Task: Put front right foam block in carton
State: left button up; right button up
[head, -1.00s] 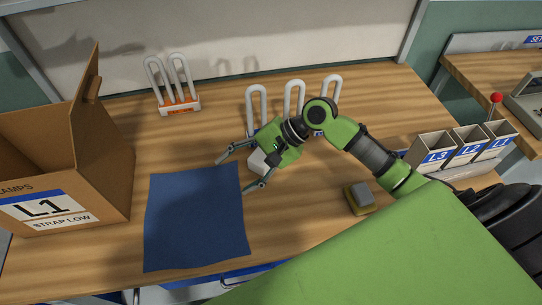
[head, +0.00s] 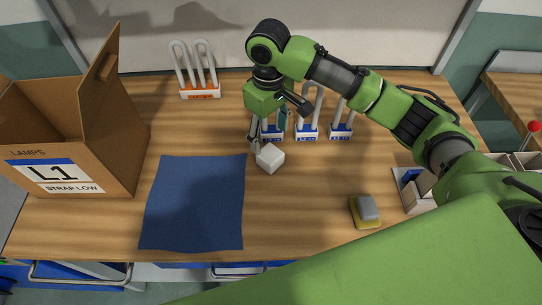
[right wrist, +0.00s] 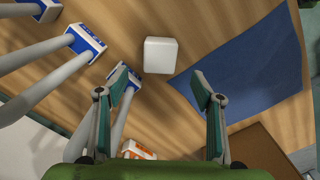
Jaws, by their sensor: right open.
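A white foam block (head: 270,158) sits on the wooden table just right of the blue mat's upper right corner. It also shows in the right wrist view (right wrist: 160,55), just beyond my fingertips. My right gripper (head: 267,136) points down close to the block, open and empty. Its two spread fingers (right wrist: 160,86) show in the right wrist view, with bare table between them. The open brown carton (head: 125,135), labelled L1, stands at the left with a flap up. What is inside it is mostly hidden. My left gripper is out of view.
The blue mat (head: 195,205) lies flat between carton and block. Several U-shaped lamps in blue-labelled holders (head: 307,132) stand behind my gripper. An orange-labelled lamp holder (head: 200,92) is farther back. A yellow-and-grey sponge (head: 366,212) and small bins (head: 412,190) are at the right.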

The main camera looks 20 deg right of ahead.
aim_at(272, 154)
notch_tip(272, 154, down, 4)
jog(key=shift+f, duration=0.15)
jog(key=f+p, duration=0.1)
jog(key=f, duration=0.1)
jog(key=f+p, duration=0.1)
jog(key=f, duration=0.1)
jog(key=shift+s+d, duration=0.2)
jog(key=shift+s, duration=0.2)
jog(key=shift+f, duration=0.6)
jog(key=c, duration=1)
jog(key=shift+r, duration=0.15)
